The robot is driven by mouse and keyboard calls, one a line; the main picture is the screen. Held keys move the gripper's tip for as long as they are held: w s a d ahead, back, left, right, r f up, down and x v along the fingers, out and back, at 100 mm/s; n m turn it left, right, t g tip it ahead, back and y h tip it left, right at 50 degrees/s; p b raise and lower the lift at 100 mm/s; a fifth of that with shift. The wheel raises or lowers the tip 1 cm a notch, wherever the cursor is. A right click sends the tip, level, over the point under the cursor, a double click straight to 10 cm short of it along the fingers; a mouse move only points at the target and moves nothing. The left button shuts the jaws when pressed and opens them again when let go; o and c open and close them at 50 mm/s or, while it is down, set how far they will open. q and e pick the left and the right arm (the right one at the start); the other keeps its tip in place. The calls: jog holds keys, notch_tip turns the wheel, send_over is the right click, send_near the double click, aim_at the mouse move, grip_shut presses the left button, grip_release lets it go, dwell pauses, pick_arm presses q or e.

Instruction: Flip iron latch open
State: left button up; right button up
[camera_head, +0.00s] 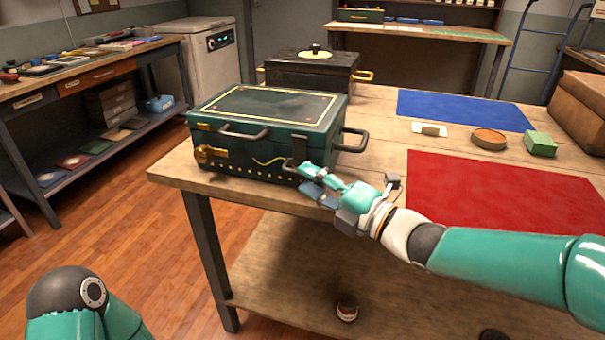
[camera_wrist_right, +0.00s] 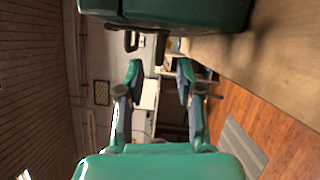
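A dark green box (camera_head: 265,115) with a yellow-lined lid stands shut at the table's left front. A dark grey iron latch (camera_head: 299,149) sits on its front face near the right corner; a brass latch (camera_head: 211,155) is at the left end. My right gripper (camera_head: 314,180) is just in front of and below the iron latch, with its fingers apart and nothing between them. In the wrist view the open fingers (camera_wrist_right: 159,72) point past the box (camera_wrist_right: 180,12), and a dark metal loop (camera_wrist_right: 131,40) hangs near one fingertip; I cannot tell whether they touch. My left gripper is out of frame.
A dark carry handle (camera_head: 353,141) juts from the green box's right side.

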aim_at(297, 174)
jog(key=shift+x, duration=1.85)
